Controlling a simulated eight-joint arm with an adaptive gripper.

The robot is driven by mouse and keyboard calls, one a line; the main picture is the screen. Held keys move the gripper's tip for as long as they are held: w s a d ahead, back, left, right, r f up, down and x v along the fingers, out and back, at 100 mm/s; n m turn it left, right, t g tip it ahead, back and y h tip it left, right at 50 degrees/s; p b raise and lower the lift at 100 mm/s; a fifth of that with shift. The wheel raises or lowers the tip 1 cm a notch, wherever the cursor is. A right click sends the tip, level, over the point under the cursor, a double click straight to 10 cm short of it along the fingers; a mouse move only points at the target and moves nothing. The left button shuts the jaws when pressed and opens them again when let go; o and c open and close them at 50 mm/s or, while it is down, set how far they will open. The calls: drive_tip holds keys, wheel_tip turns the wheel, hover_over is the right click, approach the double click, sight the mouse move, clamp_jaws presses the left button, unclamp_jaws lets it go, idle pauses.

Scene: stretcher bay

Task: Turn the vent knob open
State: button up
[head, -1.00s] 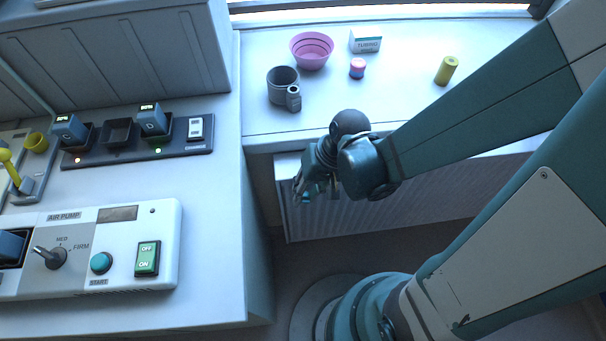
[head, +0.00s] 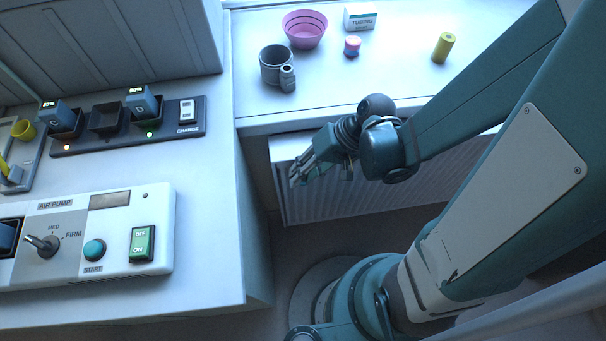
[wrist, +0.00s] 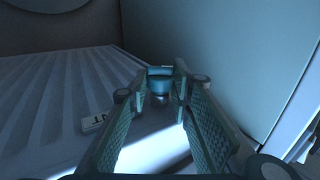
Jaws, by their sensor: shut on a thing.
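The vent knob (wrist: 160,86) is a small teal cylinder in the wrist view, between the fingertips at the far end of my gripper. My gripper (wrist: 163,80) is shut on it, with a textured finger on either side. In the head view my gripper (head: 298,174) reaches down and left in front of the ribbed radiator panel (head: 345,200) under the counter. There the knob is hidden or too small to tell. A white label (wrist: 95,122) ending in "NT" lies left of the fingers in the wrist view. I cannot tell how far the knob is turned.
The counter (head: 375,80) above holds a grey mug (head: 272,66), a pink bowl (head: 305,30) and a yellow cylinder (head: 443,47). An air pump panel (head: 70,225) and a charger strip (head: 170,140) are on the left cabinet. A pale wall (wrist: 220,50) stands close right of the fingers.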

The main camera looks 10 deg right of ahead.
drive_tip(key=o, duration=0.9)
drive_tip(key=shift+c, duration=0.2)
drive_tip(key=shift+r, duration=0.1)
drive_tip(key=v, duration=1.1)
drive_tip(key=shift+d+r, duration=0.25)
drive_tip(key=shift+r, duration=0.05)
idle(0.6)
